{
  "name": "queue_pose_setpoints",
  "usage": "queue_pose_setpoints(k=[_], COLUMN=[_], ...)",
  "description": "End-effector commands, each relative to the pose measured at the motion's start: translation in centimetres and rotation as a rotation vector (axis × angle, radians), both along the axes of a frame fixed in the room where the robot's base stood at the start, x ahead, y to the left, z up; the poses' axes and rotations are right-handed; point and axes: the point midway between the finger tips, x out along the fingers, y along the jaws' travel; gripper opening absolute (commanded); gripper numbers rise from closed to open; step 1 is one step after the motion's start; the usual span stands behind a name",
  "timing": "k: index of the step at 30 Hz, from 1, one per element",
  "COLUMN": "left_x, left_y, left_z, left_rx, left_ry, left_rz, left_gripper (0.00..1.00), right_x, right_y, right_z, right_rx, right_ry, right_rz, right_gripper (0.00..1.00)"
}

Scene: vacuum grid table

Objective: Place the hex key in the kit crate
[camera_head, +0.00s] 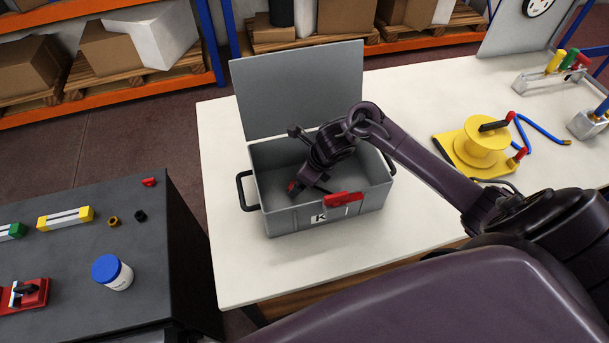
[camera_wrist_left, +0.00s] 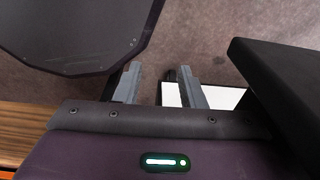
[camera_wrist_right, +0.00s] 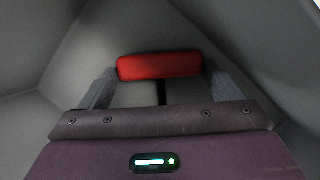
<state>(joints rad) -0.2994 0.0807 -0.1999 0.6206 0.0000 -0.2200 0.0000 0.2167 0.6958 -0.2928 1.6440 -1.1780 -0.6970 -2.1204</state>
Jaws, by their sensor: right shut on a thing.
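The grey kit crate (camera_head: 285,219) stands on the white table with its lid up and a K label on its front. My right gripper (camera_head: 300,190) reaches down inside it. It is shut on the hex key, whose red handle (camera_wrist_right: 160,67) lies across between the fingers in the right wrist view, with a dark shaft below. Only a small red part of the hex key (camera_head: 292,187) shows in the head view. I cannot tell whether it touches the crate floor. My left gripper (camera_wrist_left: 158,85) shows only in its wrist view, open and empty.
A red latch (camera_head: 343,199) is on the crate's front rim. A yellow spool (camera_head: 481,148) with a blue cable stands to its right. The dark bench (camera_head: 70,260) at left holds a blue-capped jar (camera_head: 112,273) and small parts. Shelves (camera_head: 215,70) stand behind.

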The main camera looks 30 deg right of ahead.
Motion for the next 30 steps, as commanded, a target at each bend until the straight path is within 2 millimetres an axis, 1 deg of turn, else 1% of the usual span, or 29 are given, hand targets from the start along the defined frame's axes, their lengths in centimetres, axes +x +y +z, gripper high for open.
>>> queue_pose_setpoints(k=[2, 3, 6, 13, 17, 20, 27, 30], left_x=[0.0, 0.0, 0.0, 0.0, 0.0, 0.0, 0.0, -0.1], left_y=[0.0, 0.0, 0.1, 0.1, 0.0, 0.0, 0.0, 0.0], left_z=[0.0, 0.0, 0.0, 0.0, -0.2, -0.4, -1.2, -1.5], left_rx=[0.000, 0.000, 0.001, 0.001, 0.000, 0.000, 0.000, 0.000], left_ry=[0.000, 0.000, 0.000, 0.000, 0.000, 0.001, 0.001, 0.001], left_rz=[0.000, 0.000, 0.001, 0.001, 0.001, 0.001, 0.001, 0.000], left_gripper=[0.36, 0.36, 0.36, 0.36, 0.36, 0.36, 0.36, 0.36], right_x=[0.0, -0.1, -0.1, -0.1, -0.3, -0.8, -2.5, -3.2], right_y=[0.0, 0.0, 0.0, 0.0, -0.2, -0.6, -1.7, -2.0], right_z=[0.0, 0.0, 0.0, 0.1, 1.0, 2.5, 7.3, 9.0], right_rx=[-0.001, -0.001, -0.001, 0.000, -0.001, -0.005, -0.006, -0.005], right_ry=[0.001, 0.002, 0.002, 0.001, -0.002, -0.003, -0.005, -0.002], right_rz=[0.000, 0.000, 0.001, 0.001, 0.002, 0.004, 0.004, 0.003], right_gripper=[0.62, 0.87, 1.00, 1.00, 1.00, 1.00, 1.00, 1.00])
